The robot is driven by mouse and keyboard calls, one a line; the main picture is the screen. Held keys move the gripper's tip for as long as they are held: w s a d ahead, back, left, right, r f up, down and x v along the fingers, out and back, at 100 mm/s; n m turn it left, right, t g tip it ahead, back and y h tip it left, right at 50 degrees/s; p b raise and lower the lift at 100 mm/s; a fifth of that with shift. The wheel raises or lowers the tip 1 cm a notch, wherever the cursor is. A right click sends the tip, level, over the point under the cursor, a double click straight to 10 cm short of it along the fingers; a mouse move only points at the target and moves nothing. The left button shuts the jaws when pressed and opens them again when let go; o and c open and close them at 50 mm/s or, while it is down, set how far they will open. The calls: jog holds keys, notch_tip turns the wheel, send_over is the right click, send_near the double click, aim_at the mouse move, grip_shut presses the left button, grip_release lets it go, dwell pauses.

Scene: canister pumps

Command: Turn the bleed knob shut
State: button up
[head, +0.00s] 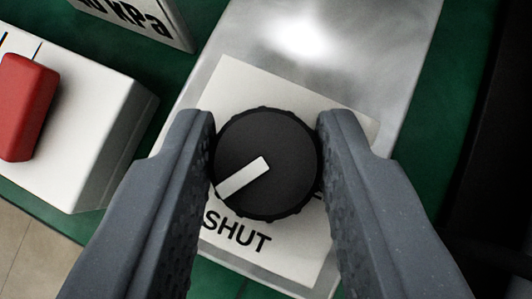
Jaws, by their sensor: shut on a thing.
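The bleed knob (285,165) is round and black with a white pointer bar, in the middle of the head view. The bar runs from near the knob's centre to its lower-left edge. A white label plate (240,88) lies behind the knob, with the word SHUT below and slightly left of the knob. The bar's outer end points left of that word. My gripper (266,162) is shut on the knob, with one grey finger against each side. The fingers cover parts of the plate; any other markings there are mostly hidden.
A white box (95,125) with a red switch (25,105) stands at the left. The plate sits on a shiny metal panel (385,60) over a green surface (445,130). A dark shape stands at the right.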

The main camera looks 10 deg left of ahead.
jog(key=shift+d+n+y+b, duration=0.1)
jog(key=shift+n+y+b, duration=0.4)
jog(key=shift+n+y, duration=0.4)
jog(key=shift+r+n+g, duration=0.1)
jog(key=shift+n+g, duration=0.2)
jog(key=shift+n, duration=0.1)
jog(key=shift+n+y, duration=0.3)
jog(key=shift+d, duration=0.1)
jog(key=o, duration=1)
jog(key=shift+c, duration=0.2)
jog(key=p+v, duration=0.2)
jog(key=v, duration=1.1)
jog(key=shift+d+r, duration=0.15)
jog(key=shift+d, duration=0.1)
